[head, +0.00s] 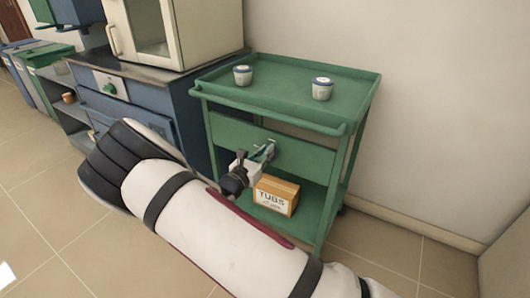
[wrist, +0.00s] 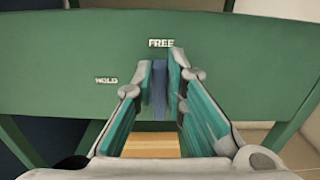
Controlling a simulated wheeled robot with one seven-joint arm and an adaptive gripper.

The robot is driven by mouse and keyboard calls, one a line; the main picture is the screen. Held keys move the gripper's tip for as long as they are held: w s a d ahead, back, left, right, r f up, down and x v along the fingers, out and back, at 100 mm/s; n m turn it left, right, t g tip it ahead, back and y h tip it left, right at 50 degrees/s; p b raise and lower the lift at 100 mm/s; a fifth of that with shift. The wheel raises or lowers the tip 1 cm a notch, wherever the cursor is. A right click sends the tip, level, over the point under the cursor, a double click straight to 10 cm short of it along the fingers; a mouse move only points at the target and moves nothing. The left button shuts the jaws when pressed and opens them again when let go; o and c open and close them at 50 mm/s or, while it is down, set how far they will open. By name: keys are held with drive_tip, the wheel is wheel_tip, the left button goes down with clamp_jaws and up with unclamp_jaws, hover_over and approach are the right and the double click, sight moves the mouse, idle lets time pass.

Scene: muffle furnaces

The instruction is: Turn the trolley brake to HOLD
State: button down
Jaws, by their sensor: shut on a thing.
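The green trolley (head: 275,102) stands against the wall in the head view. Its front panel also fills the wrist view (wrist: 60,60). The panel carries a FREE label (wrist: 161,43) at the top and a HOLD label (wrist: 106,80) lower to the left. The brake lever (wrist: 160,92), a narrow blue-grey bar, stands upright, pointing at FREE. My gripper (wrist: 161,76) is shut on the lever, with a teal-padded finger on each side. In the head view my gripper (head: 263,152) is at the panel and hides most of the lever.
Two lidded tubs, one on the left (head: 243,75) and one on the right (head: 322,88), stand on the trolley's top. A TUBS box (head: 276,195) sits on its lower shelf. A blue cabinet (head: 150,85) with a furnace (head: 200,30) stands to the left. Open floor lies in front.

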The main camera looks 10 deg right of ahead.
drive_tip(key=shift+n, duration=0.3)
drive_tip(key=shift+w+a+f+n+p, duration=0.4)
drive_tip(key=shift+n+p, duration=0.6)
drive_tip(key=shift+n, duration=1.85)
drive_tip(key=shift+w+a+f+n+p, duration=0.2)
drive_tip(key=shift+f+n+p, duration=0.6)
drive_tip(key=shift+n, duration=2.1)
drive_tip(key=shift+w+a+f+n+p, duration=0.25)
drive_tip(key=shift+n+p, duration=1)
drive_tip(key=shift+n, duration=1.6)
drive_tip(key=c, duration=1.6)
unclamp_jaws()
drive_tip(key=shift+r, duration=0.1)
drive_tip(key=shift+a, duration=0.15)
